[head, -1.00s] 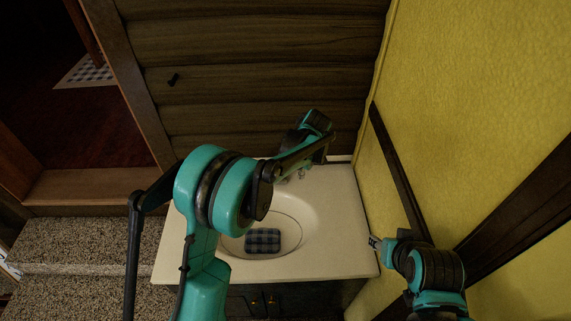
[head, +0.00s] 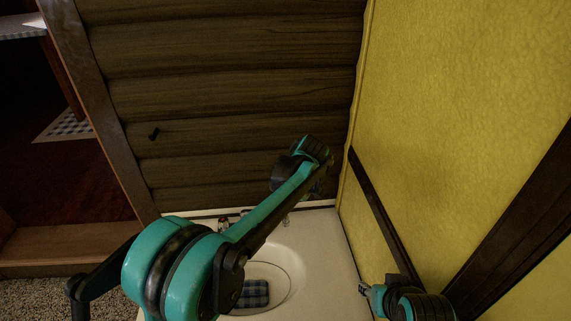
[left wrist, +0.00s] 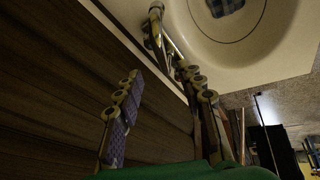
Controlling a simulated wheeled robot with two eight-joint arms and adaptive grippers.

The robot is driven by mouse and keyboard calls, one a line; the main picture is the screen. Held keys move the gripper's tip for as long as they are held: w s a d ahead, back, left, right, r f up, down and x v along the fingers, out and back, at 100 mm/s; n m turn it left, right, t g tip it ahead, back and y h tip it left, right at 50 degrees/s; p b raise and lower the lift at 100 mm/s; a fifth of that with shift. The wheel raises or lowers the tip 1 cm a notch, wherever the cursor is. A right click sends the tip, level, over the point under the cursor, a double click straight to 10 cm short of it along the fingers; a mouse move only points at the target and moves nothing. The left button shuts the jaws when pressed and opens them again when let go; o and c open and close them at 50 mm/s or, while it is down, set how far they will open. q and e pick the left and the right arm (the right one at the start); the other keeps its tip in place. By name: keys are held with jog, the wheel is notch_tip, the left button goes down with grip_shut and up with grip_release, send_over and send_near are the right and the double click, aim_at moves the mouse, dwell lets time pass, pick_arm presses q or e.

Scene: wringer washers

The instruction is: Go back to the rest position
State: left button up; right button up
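My left gripper shows in the left wrist view (left wrist: 162,88) with its two fingers apart and nothing between them. In the head view my left arm reaches from the lower left across the sink, and its wrist end stands in front of the wood wall above the sink's back edge; its fingers are hidden there. My right gripper (head: 364,289) is low at the right, beside the yellow wall and over the counter's right edge. Its fingers are too small to tell open from shut.
The white sink counter (head: 325,240) is below my left arm, with a faucet (left wrist: 155,22) at its back. A dark checked cloth-like item (head: 254,292) lies in the basin. The wood wall (head: 220,90) and yellow wall (head: 450,90) are close. A doorway opens at the left.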

pick_arm(q)
jog(key=s+a+r+m+t+h+b, duration=0.1)
jog(key=s+a+r+m, duration=0.1)
jog(key=s+a+m, duration=0.35)
jog(key=s+a+r+m+t+h+b, duration=0.1)
jog(key=s+a+r+m, duration=0.1)
jog(key=s, duration=0.6)
jog(key=s+a+f+m+t+h, duration=0.1)
jog(key=s+f+m, duration=0.2)
jog(key=s, duration=0.4)
jog(key=s+a+f+m+t+h+b, duration=0.1)
jog(key=s+a+f+m, duration=0.1)
jog(key=s+m, duration=0.3)
jog(key=shift+s+f, duration=0.7)
jog(key=shift+s, duration=0.4)
